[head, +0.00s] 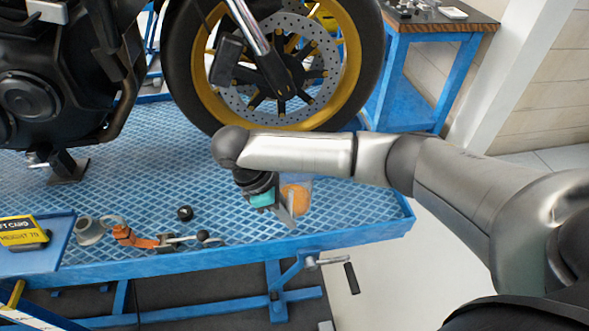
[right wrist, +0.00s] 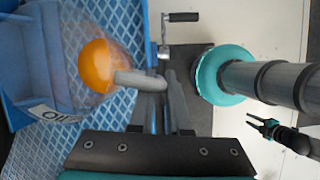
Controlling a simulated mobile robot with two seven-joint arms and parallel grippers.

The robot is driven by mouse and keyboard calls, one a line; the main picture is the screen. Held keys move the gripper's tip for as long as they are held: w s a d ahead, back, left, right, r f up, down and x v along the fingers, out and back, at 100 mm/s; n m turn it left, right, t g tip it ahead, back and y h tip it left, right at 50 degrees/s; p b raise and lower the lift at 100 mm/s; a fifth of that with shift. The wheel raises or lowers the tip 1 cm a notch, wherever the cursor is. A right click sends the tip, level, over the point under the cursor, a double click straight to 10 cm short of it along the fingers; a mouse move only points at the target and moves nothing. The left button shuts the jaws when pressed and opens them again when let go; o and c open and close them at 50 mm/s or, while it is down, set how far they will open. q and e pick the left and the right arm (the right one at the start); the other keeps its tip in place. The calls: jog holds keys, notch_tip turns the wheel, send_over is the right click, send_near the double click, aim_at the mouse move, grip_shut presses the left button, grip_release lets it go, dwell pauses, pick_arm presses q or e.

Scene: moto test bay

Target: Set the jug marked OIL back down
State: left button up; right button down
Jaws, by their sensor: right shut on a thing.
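The jug marked OIL (head: 298,184) is translucent with an orange cap, partly hidden behind my right gripper (head: 287,212) in the head view. In the right wrist view the jug (right wrist: 40,60) shows its orange cap and a white OIL label at its lower left. My right gripper (right wrist: 162,90) is shut on the jug at its grey handle (right wrist: 138,79). The jug is over the right part of the blue lift table (head: 340,225); I cannot tell whether its base touches. My left gripper (right wrist: 262,126) appears small in the right wrist view, its dark fingers apart and empty.
A motorcycle wheel (head: 350,70) stands behind my right arm. Left of the jug lie a small black round part (head: 185,213), an orange tool (head: 135,238) and a grey cup-like part (head: 88,230). A crank handle (head: 350,277) hangs below the table's front edge.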

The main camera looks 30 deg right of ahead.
aim_at(291, 181)
jog(key=w+d+n+t, duration=0.1)
jog(key=w+n, duration=0.1)
jog(key=n, duration=0.1)
jog(key=w+d+n+t, duration=0.1)
jog(key=w+n+t, duration=0.1)
jog(key=n, duration=0.2)
jog(key=w+n+t, duration=0.1)
jog(key=w+n, duration=0.1)
jog(key=n, duration=0.2)
jog(key=shift+d+f, duration=0.2)
jog(key=shift+d, duration=0.2)
jog(key=n, duration=0.1)
jog(key=w+d+n+t+y, duration=0.1)
jog(key=n, duration=0.1)
jog(key=w+d+n, duration=0.1)
jog(key=n, duration=0.1)
jog(key=shift+w+t+y+p, duration=0.2)
jog(key=shift+t+y+p, duration=0.1)
jog(key=shift+t+y, duration=0.1)
jog(key=n, duration=0.1)
jog(key=w+d+n+y, duration=0.1)
jog(key=n, duration=0.1)
jog(key=w+n, duration=0.1)
jog(key=n, duration=0.1)
jog(key=shift+w+d+r+t+y, duration=0.1)
jog(key=shift+d+r+t+y, duration=0.1)
jog(key=shift+d+t+y, duration=0.15)
notch_tip(291, 181, down, 5)
jog(key=b, duration=0.6)
jog(key=shift+f, duration=1.5)
